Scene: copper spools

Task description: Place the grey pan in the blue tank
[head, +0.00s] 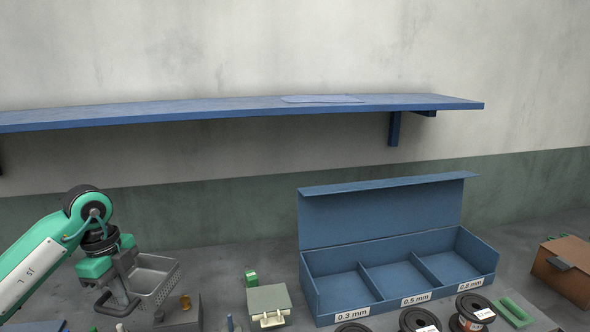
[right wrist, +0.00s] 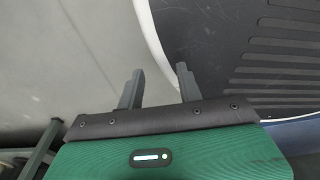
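A grey metal pan (head: 155,279) with perforated sides shows at the lower left of the head view, against my left gripper (head: 122,268). The gripper is at the pan's left end, by a dark handle-like loop. Its fingertips are not clear, so I cannot tell whether they are shut on the pan. No blue tank can be made out for sure; the open blue box (head: 310,274) has labelled compartments and a raised lid. My right gripper (right wrist: 160,83) shows in the right wrist view, fingers apart with nothing between them.
A blue shelf (head: 240,107) runs along the wall above. A pale green box (head: 268,300) and a green block (head: 251,279) stand between pan and blue box. Several spools (head: 474,309) line the front right. A brown box (head: 566,272) is at the far right.

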